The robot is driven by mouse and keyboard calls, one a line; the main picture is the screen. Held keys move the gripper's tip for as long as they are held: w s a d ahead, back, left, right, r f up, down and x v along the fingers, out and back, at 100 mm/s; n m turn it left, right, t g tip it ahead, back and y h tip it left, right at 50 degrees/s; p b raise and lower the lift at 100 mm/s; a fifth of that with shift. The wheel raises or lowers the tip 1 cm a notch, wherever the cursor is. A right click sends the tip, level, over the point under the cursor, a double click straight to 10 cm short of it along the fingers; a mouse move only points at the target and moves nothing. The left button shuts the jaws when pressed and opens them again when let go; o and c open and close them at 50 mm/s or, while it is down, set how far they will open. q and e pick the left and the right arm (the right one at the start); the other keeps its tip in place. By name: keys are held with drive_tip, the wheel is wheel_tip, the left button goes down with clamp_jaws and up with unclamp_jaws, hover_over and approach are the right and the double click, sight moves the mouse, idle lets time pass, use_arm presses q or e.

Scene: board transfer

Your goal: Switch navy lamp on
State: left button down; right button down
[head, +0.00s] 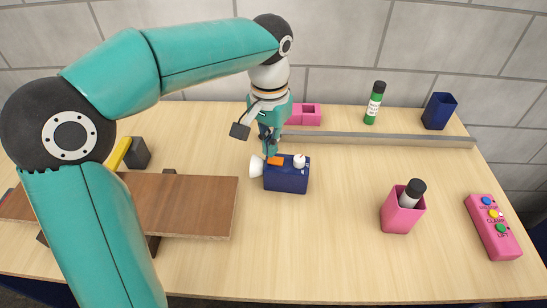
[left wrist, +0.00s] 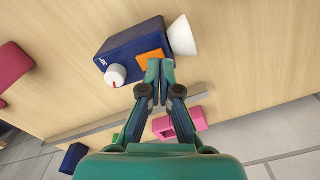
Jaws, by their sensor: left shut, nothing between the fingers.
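The navy lamp (head: 287,178) is a dark blue box on the table, with a white cone on its left end. On top it has an orange switch (head: 276,161) and a white knob (head: 299,161). In the left wrist view the lamp (left wrist: 132,48) shows its orange switch (left wrist: 150,57), white cone and a knob with a red mark. My left gripper (head: 271,153) is shut and empty, with its fingertips at the orange switch. In the left wrist view the fingertips (left wrist: 160,68) are right beside the switch; I cannot tell whether they touch it. My right gripper is not in view.
A brown board (head: 190,205) lies at the left. A grey rail (head: 380,139) runs behind the lamp, with a pink block (head: 305,113), a green bottle (head: 374,104) and a navy cup (head: 438,111) beyond. A pink cup (head: 402,214) and a button box (head: 493,228) stand right.

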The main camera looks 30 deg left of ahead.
sight(270, 159)
use_arm(q)
drive_tip(key=shift+f+b, duration=0.85)
drive_tip(key=shift+f, duration=0.3)
idle(0.9)
drive_tip(key=shift+r, duration=0.15)
wheel_tip(270, 159, up, 7)
drive_tip(key=p, duration=0.7)
idle(0.5)
